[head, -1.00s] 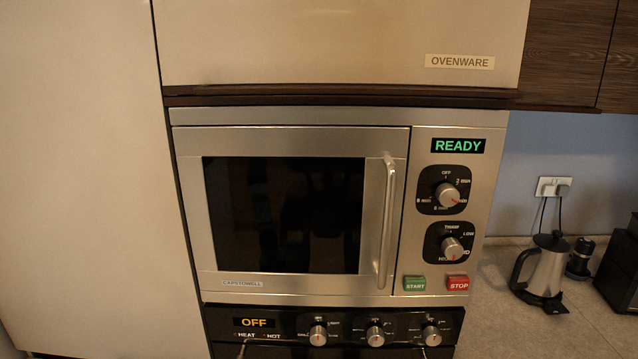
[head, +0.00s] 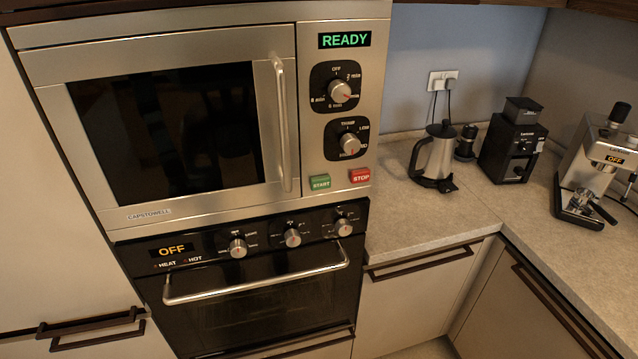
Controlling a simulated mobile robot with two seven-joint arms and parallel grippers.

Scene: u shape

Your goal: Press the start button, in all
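The green START button (head: 320,182) is at the lower left of the microwave's control panel, beside the red STOP button (head: 360,175). The microwave (head: 300,105) is built in above an oven. Its door is shut, with a vertical handle (head: 283,125) at the door's right side. Its display (head: 344,40) reads READY in green. Below the display are an upper timer knob (head: 340,92) and a lower power knob (head: 349,144). Neither of my grippers is in view.
The oven (head: 250,290) below has a display reading OFF, several knobs and a protruding bar handle (head: 258,283). On the worktop (head: 400,225) at right stand a kettle (head: 437,155), a grinder (head: 513,140) and a coffee machine (head: 600,160). The worktop's front part is clear.

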